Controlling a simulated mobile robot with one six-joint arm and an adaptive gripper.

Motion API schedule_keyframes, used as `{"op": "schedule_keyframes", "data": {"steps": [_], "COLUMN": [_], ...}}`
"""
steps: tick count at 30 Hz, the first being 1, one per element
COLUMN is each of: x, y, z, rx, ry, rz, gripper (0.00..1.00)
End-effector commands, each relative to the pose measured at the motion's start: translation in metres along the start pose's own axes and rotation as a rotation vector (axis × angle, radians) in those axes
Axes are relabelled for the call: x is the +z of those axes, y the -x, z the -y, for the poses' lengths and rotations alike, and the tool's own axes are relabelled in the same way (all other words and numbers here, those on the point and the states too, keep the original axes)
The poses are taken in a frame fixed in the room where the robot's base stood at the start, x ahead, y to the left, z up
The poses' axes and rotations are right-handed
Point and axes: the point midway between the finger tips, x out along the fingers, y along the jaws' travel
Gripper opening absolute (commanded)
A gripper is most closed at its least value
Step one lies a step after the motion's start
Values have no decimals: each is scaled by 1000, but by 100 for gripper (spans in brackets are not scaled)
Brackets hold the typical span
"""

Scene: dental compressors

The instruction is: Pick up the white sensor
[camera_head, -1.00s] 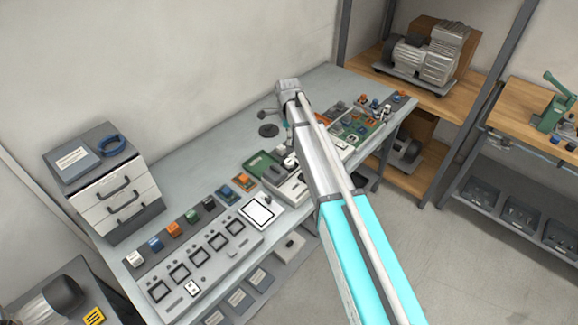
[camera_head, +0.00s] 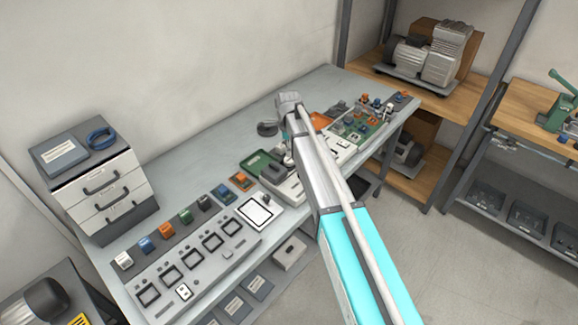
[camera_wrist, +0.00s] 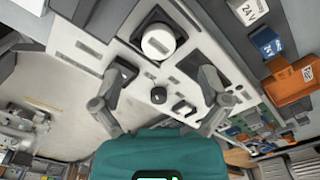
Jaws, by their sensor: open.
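In the wrist view, my gripper (camera_wrist: 166,76) is open and empty, its two grey fingers spread over a light grey panel. A round white part (camera_wrist: 157,40) sits on a dark base on that panel, just beyond the fingertips and apart from them. I cannot tell for certain whether it is the white sensor. A white block (camera_wrist: 248,12) marked "2A" lies at the upper right of the wrist view. In the head view, a white block (camera_head: 124,261) stands at the left end of a row of coloured blocks.
In the wrist view, blue (camera_wrist: 266,41) and orange (camera_wrist: 291,80) blocks lie at the right, and a small black knob (camera_wrist: 158,95) between the fingers. In the head view, a drawer unit (camera_head: 105,195) stands at the bench's left; the bench's back strip is clear.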

Motion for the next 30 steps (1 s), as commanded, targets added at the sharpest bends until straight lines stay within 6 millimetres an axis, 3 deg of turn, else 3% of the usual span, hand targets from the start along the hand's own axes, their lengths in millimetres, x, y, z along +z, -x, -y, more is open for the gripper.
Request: {"op": "schedule_keyframes", "data": {"steps": [17,30], "x": [0,-3], "y": [-5,-36], "z": [0,-2], "rx": [0,0], "ry": [0,0], "rz": [0,0], "gripper": [95,95]}}
